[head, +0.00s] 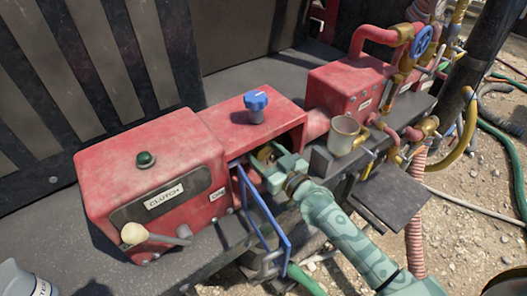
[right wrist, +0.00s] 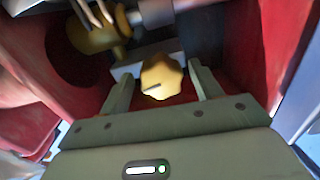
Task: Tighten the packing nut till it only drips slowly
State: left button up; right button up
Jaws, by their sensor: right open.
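A lobed brass nut (right wrist: 162,77) with a dark line on its face sits inside the red housing in the right wrist view. I take it to be the packing nut. In the head view, a bit of brass (head: 266,153) shows inside the housing's opening, partly hidden by my gripper. My right gripper (head: 272,165) reaches into this opening. In the right wrist view, the fingers of my right gripper (right wrist: 162,85) are open, one on each side of the nut, with gaps showing. I cannot make out any dripping. My left gripper is not in view.
The red housing (head: 230,125) has a blue knob (head: 256,108) on top. A blue frame (head: 266,222) stands out close beside my right gripper. A clutch box (head: 150,165) with a pale-knobbed lever is at left. A metal mug (head: 343,136) stands right of the opening. Another brass fitting (right wrist: 95,35) is behind the nut.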

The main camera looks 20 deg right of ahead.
jog(key=shift+w+a, duration=0.2)
jog(key=shift+w, duration=0.25)
jog(key=c, duration=1)
jog(key=m+p, duration=0.1)
jog(key=m, duration=0.2)
jog(key=shift+r+m, duration=0.15)
jog(key=shift+m, duration=0.15)
jog(key=shift+m+p, duration=0.55)
jog(key=shift+m, duration=1.35)
